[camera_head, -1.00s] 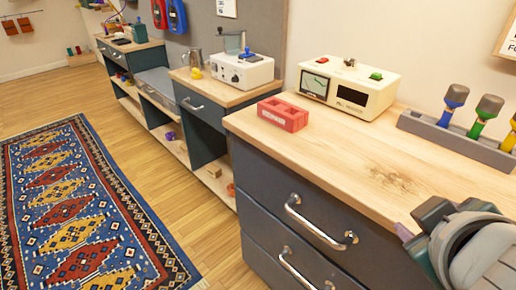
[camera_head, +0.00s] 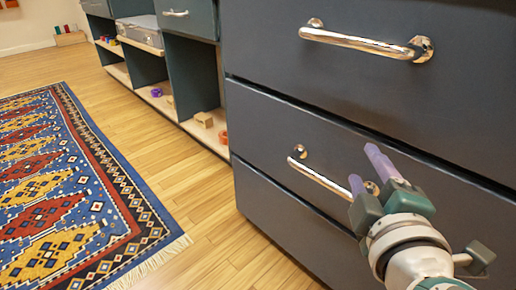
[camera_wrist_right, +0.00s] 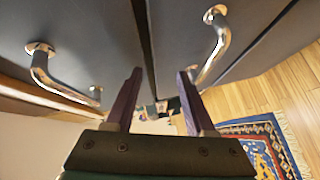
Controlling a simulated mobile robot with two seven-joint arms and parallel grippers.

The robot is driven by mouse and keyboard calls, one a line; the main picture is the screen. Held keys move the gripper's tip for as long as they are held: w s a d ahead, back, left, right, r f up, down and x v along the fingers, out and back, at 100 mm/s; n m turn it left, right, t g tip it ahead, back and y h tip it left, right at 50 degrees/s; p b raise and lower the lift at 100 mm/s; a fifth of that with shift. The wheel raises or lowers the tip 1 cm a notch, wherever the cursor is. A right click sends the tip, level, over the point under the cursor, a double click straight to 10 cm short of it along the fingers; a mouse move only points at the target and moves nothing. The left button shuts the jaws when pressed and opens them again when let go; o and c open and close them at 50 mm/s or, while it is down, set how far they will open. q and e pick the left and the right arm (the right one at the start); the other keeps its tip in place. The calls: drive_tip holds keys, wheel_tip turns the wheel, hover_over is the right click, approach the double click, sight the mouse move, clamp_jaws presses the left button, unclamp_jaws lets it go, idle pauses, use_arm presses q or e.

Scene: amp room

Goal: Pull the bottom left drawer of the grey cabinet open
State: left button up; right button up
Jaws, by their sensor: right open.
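The grey cabinet (camera_head: 290,110) fills the right of the head view, its stacked drawer fronts closed. The upper drawer (camera_head: 465,85) has a silver bar handle (camera_head: 365,42). The drawer below it (camera_head: 265,125) has a similar handle (camera_head: 320,178), partly hidden behind my right gripper. A lower grey panel (camera_head: 275,225) shows no handle in view. My right gripper (camera_head: 366,167) is open, its purple fingers close to the lower handle. In the right wrist view the fingers (camera_wrist_right: 157,98) point at the drawer seam, with the lower handle (camera_wrist_right: 215,50) beside the right finger and the upper handle (camera_wrist_right: 60,82) at left. Contact cannot be told.
Teal open shelves (camera_head: 195,75) with small items continue at the back left. A small wooden block (camera_head: 203,119) lies on the low shelf. A patterned rug (camera_head: 75,190) covers the left floor. Bare wood floor (camera_head: 200,215) is clear before the cabinet.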

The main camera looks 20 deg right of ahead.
sight(324, 183)
wheel_tip(324, 183, down, 10)
drive_tip(key=w+a+r+n+t+y+b, duration=0.1)
drive_tip(key=a+n+y+b, duration=0.15)
drive_tip(key=b, duration=0.35)
drive_tip(key=shift+h, duration=0.45)
drive_tip(key=b+x, duration=0.2)
drive_tip(key=x, duration=0.8)
drive_tip(key=shift+w+f, duration=0.1)
drive_tip(key=shift+w, duration=0.1)
use_arm(q)
wheel_tip(324, 183, down, 11)
use_arm(e)
drive_tip(key=shift+c, duration=1.3)
clamp_jaws()
